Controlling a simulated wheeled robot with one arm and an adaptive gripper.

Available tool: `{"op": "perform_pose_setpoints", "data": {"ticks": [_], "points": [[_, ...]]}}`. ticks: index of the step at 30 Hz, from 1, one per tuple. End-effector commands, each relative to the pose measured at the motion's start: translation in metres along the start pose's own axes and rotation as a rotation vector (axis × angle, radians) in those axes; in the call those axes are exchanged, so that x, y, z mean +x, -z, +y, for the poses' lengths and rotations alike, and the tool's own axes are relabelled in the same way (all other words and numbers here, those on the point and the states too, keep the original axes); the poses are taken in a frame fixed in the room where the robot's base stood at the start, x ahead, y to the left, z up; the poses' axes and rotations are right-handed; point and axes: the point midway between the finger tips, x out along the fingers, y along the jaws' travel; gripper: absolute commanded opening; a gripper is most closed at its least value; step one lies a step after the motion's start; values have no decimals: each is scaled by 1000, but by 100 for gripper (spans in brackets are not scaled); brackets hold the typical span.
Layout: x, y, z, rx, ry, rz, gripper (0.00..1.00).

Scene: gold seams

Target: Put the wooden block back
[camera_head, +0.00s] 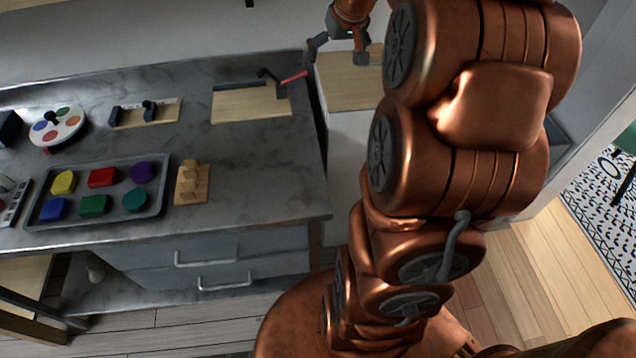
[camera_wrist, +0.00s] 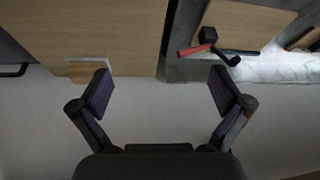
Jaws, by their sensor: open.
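My gripper (camera_head: 338,50) is open and empty, above a pale wooden surface (camera_head: 348,88) just right of the counter's end. In the wrist view, my two fingers (camera_wrist: 160,88) are spread wide with nothing between them. A small brown wooden piece (camera_wrist: 84,70) lies close to the left fingertip, at the edge of a larger wooden surface (camera_wrist: 110,30); it may be the wooden block, but I cannot tell for sure. It does not show clearly in the head view. A wooden stand with upright pegs (camera_head: 190,184) stands on the counter.
A grey tray (camera_head: 103,218) holds several coloured blocks on the marble counter (camera_head: 240,160). A wooden board with a red-handled crank (camera_head: 252,103) lies near the counter's right end. Another board (camera_head: 145,113) and a round palette (camera_head: 57,126) are farther left.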

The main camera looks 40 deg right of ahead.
Motion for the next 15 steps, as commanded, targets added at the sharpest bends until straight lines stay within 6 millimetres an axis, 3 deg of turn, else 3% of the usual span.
{"op": "perform_pose_setpoints", "data": {"ticks": [1, 6, 10, 15], "points": [[-3, -16, -25, -29, 17, -31, 100], [-14, -78, -89, -106, 53, -144, 100], [-24, -133, -124, -161, 67, -235, 100], [-39, -207, -153, -230, 66, -346, 100]]}}
